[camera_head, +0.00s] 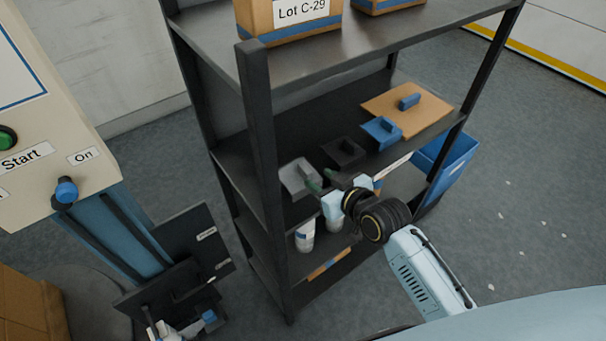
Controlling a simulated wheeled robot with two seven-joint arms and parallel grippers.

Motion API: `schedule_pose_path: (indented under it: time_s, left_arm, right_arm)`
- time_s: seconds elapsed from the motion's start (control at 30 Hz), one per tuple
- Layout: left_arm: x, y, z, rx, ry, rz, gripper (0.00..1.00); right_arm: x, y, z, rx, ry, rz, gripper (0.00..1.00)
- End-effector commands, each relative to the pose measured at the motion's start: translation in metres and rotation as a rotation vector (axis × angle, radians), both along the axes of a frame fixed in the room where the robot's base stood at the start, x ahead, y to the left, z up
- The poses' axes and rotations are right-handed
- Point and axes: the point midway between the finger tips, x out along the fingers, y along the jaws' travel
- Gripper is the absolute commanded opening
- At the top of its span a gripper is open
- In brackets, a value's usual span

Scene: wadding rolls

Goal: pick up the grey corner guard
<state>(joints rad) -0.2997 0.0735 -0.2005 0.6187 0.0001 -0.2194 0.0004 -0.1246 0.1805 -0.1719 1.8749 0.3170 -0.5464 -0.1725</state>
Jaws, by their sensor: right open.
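The grey corner guard (297,180) lies on the middle shelf board of the dark rack, near its left end. My right gripper (321,180) reaches in from the lower right, its jaws open with nothing visible between them. Its fingertips are just right of the grey guard and overlap its right edge in the picture; I cannot tell whether they touch it. A black guard (344,152) and a blue guard (380,133) lie farther right along the same board.
A small blue piece (409,101) lies on a cardboard sheet (432,108) at the board's right end. A rack post (262,150) stands left of the grey guard. White bottles (305,238) stand below. A blue bin (455,165) is at right.

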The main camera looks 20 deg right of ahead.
Motion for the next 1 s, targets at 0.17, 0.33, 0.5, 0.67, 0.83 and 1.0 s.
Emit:
schedule_pose_path:
  time_s: [0.17,0.33,0.5,0.67,0.83,1.0]
  left_arm:
    - [0.001,0.004,-0.002,0.005,-0.001,0.0,0.36]
    - [0.001,0.005,-0.002,0.007,-0.001,0.001,0.36]
    - [0.001,0.005,-0.002,0.007,-0.001,0.0,0.36]
    - [0.001,0.005,-0.004,0.007,-0.001,0.0,0.36]
    - [0.001,0.005,-0.004,0.007,-0.001,-0.001,0.36]
    - [0.001,0.005,-0.004,0.006,-0.001,-0.002,0.36]
  right_arm:
    - [0.02,0.007,-0.009,0.001,0.0,0.0,0.42]
    - [0.028,0.009,-0.012,0.001,0.0,0.0,0.42]
    - [0.049,0.017,-0.017,0.002,0.0,0.0,0.42]
    - [0.065,0.022,-0.025,0.001,0.0,0.0,0.42]
    - [0.071,0.024,-0.027,0.0,0.0,0.0,0.42]
    - [0.07,0.023,-0.027,0.0,0.0,0.0,0.42]
